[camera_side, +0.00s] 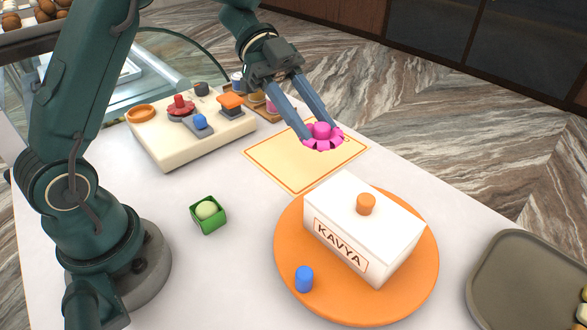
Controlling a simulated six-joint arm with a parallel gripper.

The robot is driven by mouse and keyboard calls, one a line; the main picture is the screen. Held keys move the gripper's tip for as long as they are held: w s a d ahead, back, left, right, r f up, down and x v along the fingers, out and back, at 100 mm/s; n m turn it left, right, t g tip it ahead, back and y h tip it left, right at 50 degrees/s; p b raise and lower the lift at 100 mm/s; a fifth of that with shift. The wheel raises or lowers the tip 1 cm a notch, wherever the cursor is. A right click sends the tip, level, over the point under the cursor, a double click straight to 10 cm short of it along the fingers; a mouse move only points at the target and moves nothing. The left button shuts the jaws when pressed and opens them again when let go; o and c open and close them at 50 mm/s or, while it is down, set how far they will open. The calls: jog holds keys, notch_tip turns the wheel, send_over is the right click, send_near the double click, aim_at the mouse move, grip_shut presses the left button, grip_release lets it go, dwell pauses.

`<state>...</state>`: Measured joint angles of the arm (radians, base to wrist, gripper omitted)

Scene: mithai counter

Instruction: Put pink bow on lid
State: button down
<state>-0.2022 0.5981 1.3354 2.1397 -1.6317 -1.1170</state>
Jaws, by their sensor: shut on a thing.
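The pink bow (322,137) is between the fingertips of my gripper (321,133), which is shut on it. The bow is over the orange-bordered cream mat (285,172); I cannot tell how high above it. A white box labelled KAVYA (384,221) stands on a round orange board (400,300), in front of and to the right of my gripper. The top of the box, its lid, carries a small orange knob-like piece (366,204). The bow is apart from the box.
A blue cylinder (304,279) stands on the orange board beside the box. A green cup with a pale ball (208,214) is at left. A cream block (160,150) with several coloured pieces is behind. A grey tray (500,275) is at right.

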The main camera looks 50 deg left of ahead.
aim_at(327, 140)
jog(key=x, duration=0.5)
jog(key=shift+w+a+f, duration=0.1)
jog(key=shift+w+f, duration=0.05)
jog(key=shift+w, duration=0.25)
jog(key=shift+f, duration=1.95)
jog(key=shift+f, duration=0.1)
jog(key=c, duration=0.5)
grip_release()
